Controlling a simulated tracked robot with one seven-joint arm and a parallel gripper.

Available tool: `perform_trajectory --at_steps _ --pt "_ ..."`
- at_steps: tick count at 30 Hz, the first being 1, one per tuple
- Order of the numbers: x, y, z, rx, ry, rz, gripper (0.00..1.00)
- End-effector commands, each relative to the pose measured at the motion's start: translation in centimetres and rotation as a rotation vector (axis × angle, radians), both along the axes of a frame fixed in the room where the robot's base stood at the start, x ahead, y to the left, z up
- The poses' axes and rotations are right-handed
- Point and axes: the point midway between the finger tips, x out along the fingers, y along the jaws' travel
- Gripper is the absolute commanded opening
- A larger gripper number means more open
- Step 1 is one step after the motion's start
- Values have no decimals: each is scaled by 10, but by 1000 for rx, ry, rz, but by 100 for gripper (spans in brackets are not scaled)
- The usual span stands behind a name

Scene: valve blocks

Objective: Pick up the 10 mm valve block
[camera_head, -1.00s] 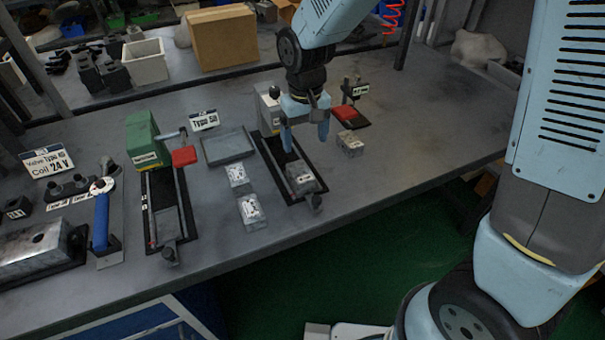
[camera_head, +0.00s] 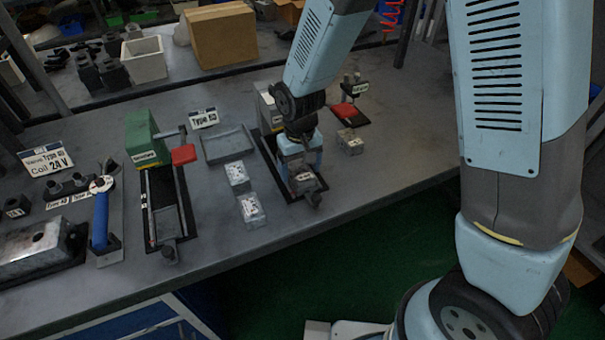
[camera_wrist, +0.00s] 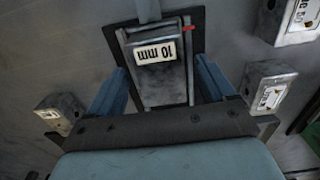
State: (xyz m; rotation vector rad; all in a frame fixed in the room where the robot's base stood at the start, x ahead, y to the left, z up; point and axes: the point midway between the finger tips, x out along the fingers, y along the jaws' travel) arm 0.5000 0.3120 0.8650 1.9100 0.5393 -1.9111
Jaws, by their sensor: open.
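The valve block labelled "10 mm" (camera_wrist: 165,75) is grey metal and lies in a dark fixture, its label upside down in the wrist view. In the head view the block (camera_head: 304,183) shows only in part, at the near end of the right-hand fixture, because my gripper (camera_head: 301,168) covers the rest. My gripper is open, low over the fixture. In the wrist view its blue fingers appear on either side of the block. I cannot tell how deep they reach or whether they touch it.
Two pale blocks (camera_head: 237,173) (camera_head: 251,208) stand left of the fixture and another block (camera_head: 350,141) stands to its right. A green-ended fixture (camera_head: 145,138) with a red handle and a grey tray (camera_head: 228,144) are further left.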

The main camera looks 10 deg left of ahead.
Motion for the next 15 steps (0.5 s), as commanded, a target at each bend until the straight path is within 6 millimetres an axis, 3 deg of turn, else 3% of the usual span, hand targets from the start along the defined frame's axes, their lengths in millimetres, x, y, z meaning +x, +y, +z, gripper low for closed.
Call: perform_trajectory --at_steps 7,15 --pt "0 0 -1 0 0 0 83" --pt "0 0 -1 0 0 0 57"
